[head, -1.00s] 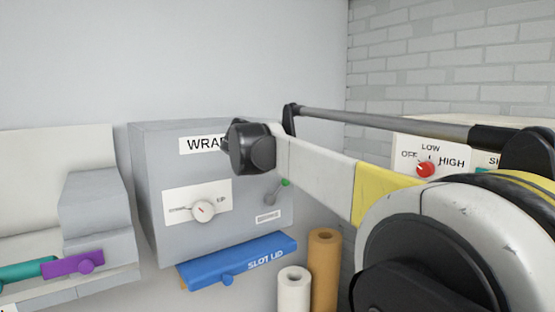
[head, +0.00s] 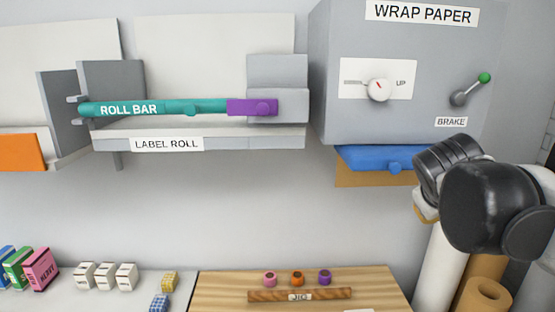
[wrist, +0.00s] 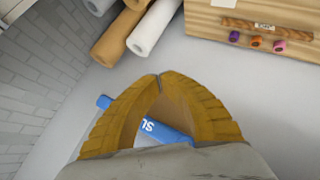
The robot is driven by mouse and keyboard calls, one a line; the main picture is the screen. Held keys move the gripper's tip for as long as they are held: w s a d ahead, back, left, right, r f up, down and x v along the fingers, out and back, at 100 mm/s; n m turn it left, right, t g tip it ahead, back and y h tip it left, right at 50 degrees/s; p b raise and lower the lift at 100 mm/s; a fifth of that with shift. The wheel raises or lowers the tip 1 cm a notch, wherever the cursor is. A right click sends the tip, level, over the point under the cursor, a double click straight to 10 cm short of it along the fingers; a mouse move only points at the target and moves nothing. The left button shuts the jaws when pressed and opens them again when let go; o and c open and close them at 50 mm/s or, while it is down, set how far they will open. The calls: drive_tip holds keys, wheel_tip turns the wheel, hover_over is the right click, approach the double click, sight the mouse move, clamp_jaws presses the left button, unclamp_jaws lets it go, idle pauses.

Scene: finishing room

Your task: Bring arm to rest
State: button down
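My arm's black wrist end (head: 490,205) is at the right of the head view, in front of the paper rolls and below the grey wrap paper box (head: 420,90). In the wrist view my gripper (wrist: 158,77) has its two yellow fingers touching at the tips. Nothing is seen pinched at the tips. Through the gap behind the tips show a blue slot lid (wrist: 150,131) and a brown surface, apparently beyond the fingers. My fingers are mostly hidden behind the wrist in the head view.
A wooden board (head: 225,290) with a jig and three small coloured pieces lies below. A teal roll bar (head: 140,108) with a purple end piece (head: 250,107) sits on the label roll shelf. White (head: 447,260) and brown (head: 485,300) rolls stand close to my arm.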

drive_tip(key=s+a+f+y+b, duration=0.2)
drive_tip(key=s+a+f+b, duration=0.2)
drive_tip(key=f, duration=0.9)
drive_tip(key=s+a+f+m+y+b, duration=0.1)
drive_tip(key=s+a+f+b, duration=0.4)
drive_tip(key=f, duration=0.8)
drive_tip(key=s+a+f+m+g+y+b, duration=0.1)
drive_tip(key=s+a+f+b, duration=0.4)
drive_tip(key=f+b, duration=0.5)
wheel_tip(320, 180, down, 4)
drive_tip(key=shift+s+a+r+y+b, duration=0.25)
drive_tip(key=shift+s+y+b, duration=0.1)
drive_tip(key=shift+s+y, duration=0.75)
drive_tip(key=shift+s, duration=0.15)
